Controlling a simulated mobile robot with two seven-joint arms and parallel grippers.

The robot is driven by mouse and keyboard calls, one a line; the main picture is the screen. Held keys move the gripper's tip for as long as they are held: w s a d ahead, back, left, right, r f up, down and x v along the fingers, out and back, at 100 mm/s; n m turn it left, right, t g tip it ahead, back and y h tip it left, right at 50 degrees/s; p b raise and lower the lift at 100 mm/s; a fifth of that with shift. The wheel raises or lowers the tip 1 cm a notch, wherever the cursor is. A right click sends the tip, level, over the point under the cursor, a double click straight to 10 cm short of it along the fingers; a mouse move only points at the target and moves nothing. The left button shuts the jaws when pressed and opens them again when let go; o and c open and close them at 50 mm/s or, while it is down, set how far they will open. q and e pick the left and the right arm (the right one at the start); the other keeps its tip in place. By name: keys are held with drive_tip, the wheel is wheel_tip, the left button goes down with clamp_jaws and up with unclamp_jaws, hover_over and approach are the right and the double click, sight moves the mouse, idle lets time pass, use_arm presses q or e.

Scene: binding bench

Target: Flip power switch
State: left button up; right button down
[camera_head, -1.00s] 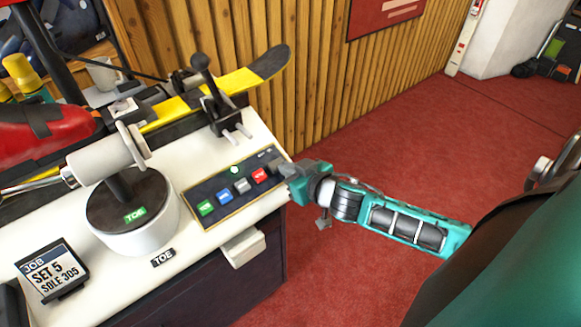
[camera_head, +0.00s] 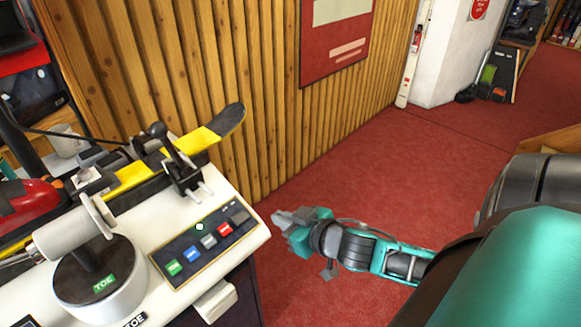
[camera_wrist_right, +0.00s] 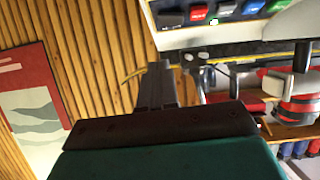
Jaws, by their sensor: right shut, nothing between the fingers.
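The control panel (camera_head: 186,263) lies on the white bench top, with green, blue, grey and red buttons in a row. A dark grey rocker (camera_head: 240,216), which looks like the power switch, sits at its right end; it also shows in the right wrist view (camera_wrist_right: 170,19). Its exact position is too small to tell. A small lamp (camera_head: 200,226) on the panel glows. My right gripper (camera_head: 279,217) is shut and empty, just right of the bench edge, apart from the panel. Its fingers show in the right wrist view (camera_wrist_right: 157,77). My left gripper is out of view.
A black lever clamp (camera_head: 177,160) and a yellow-black ski (camera_head: 207,138) stand behind the panel. A round white unit (camera_head: 103,293) labelled TOE stands left of it. A wooden wall (camera_head: 190,75) rises behind. Red floor (camera_head: 350,165) lies open to the right.

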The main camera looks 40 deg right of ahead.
drive_tip(key=shift+v, duration=0.95)
drive_tip(key=shift+d, duration=0.15)
drive_tip(key=s+a+f+g, duration=0.1)
drive_tip(key=s+a+f, duration=0.2)
drive_tip(key=a+f, duration=0.2)
drive_tip(key=s+a+f+n+g+y, duration=0.1)
drive_tip(key=s+a+f, duration=0.2)
drive_tip(key=a, duration=0.6)
wheel_tip(320, 180, down, 2)
drive_tip(key=shift+s+f+n+g, duration=0.2)
drive_tip(key=shift+s+n+g, duration=0.1)
drive_tip(key=shift+d, duration=0.1)
